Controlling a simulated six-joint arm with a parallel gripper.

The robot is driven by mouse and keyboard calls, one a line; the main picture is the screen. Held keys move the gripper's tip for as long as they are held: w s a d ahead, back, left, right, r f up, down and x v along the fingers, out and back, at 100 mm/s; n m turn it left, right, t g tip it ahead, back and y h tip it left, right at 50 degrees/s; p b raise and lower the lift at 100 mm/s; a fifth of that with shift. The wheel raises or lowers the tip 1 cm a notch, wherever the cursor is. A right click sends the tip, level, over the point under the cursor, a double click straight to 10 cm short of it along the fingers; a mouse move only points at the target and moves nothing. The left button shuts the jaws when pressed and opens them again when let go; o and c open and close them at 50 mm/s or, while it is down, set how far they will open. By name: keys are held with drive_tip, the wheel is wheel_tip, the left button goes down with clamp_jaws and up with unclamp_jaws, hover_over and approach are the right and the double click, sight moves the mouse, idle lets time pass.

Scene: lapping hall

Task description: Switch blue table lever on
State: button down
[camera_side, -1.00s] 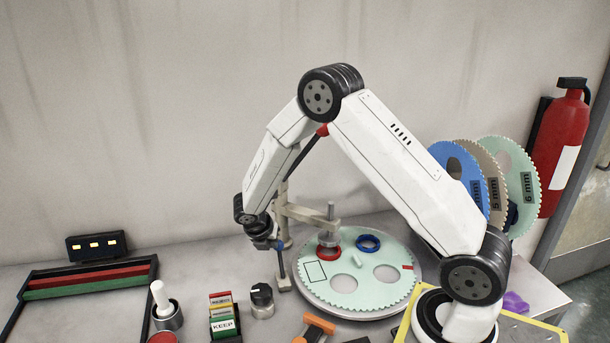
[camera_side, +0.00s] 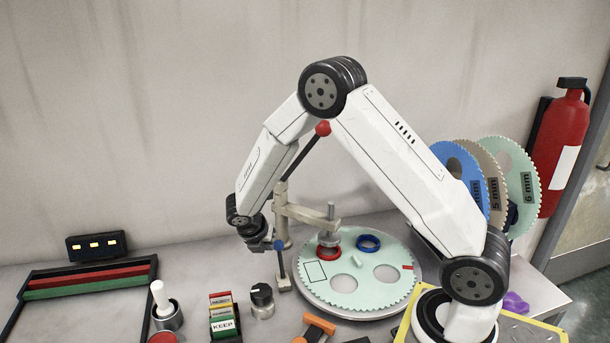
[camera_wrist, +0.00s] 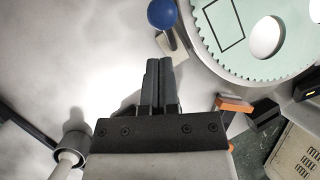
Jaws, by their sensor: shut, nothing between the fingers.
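The blue table lever (camera_side: 280,245) has a round blue knob on a dark stem and stands about upright from a pale base plate at the left edge of the round toothed plate. In the wrist view its blue knob (camera_wrist: 162,13) is at the top, just beyond my fingertips. My gripper (camera_side: 264,247) is just left of the knob in the side view, with a small gap or light contact that I cannot tell apart. In the wrist view my gripper (camera_wrist: 158,62) is shut and empty, pointing toward the lever.
A round pale-green toothed plate (camera_side: 320,290) lies right of the lever, with a post and arm (camera_side: 310,213) over it. A red-knobbed lever (camera_side: 322,128) rises behind my arm.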

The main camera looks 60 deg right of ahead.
drive_tip(key=w+v, duration=0.1)
drive_tip(key=v, duration=0.9)
drive_tip(key=shift+d+r, duration=0.25)
drive_tip(key=shift+r, duration=0.2)
drive_tip(key=shift+w, duration=0.1)
drive_tip(key=s+a+m+t+y, duration=0.1)
drive_tip(key=s+a+m+y, duration=0.1)
drive_tip(key=s+m, duration=0.6)
drive_tip(key=s+a+m+t+y, duration=0.1)
drive_tip(key=s+a+m+y, duration=0.2)
drive_tip(key=s+m, duration=0.6)
drive_tip(key=m, duration=0.5)
drive_tip(key=shift+a+f+y, duration=0.2)
drive_tip(key=shift+f+y, duration=0.05)
drive_tip(key=shift+y, duration=0.05)
